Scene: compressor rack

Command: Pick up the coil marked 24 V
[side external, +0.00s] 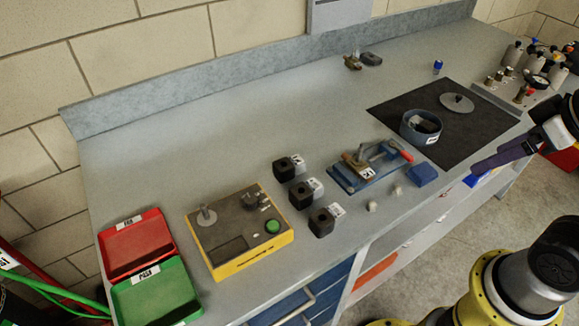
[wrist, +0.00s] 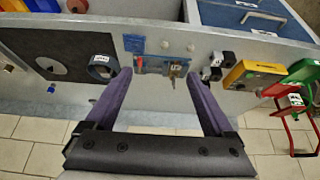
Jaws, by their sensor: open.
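Three black coils stand in a row on the bench in the side view: a far coil (side external: 287,168), a middle coil (side external: 301,195) and a near coil (side external: 321,222). Each has a white label on its right side; the labels are too small to read, so I cannot tell which is marked 24 V. The coils also show as a small dark cluster (wrist: 213,66) in the wrist view, right of my fingers. My gripper (wrist: 156,80) is open and empty, its two purple fingers spread. In the side view, my gripper (side external: 500,154) is at the right, well away from the coils.
A yellow test box (side external: 240,228) with a green button stands left of the coils, beyond it red (side external: 137,243) and green (side external: 158,296) trays. A blue fixture (side external: 366,170) with a red-handled clamp is right of the coils. A round blue container (side external: 407,133) sits on the dark mat (side external: 465,132).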

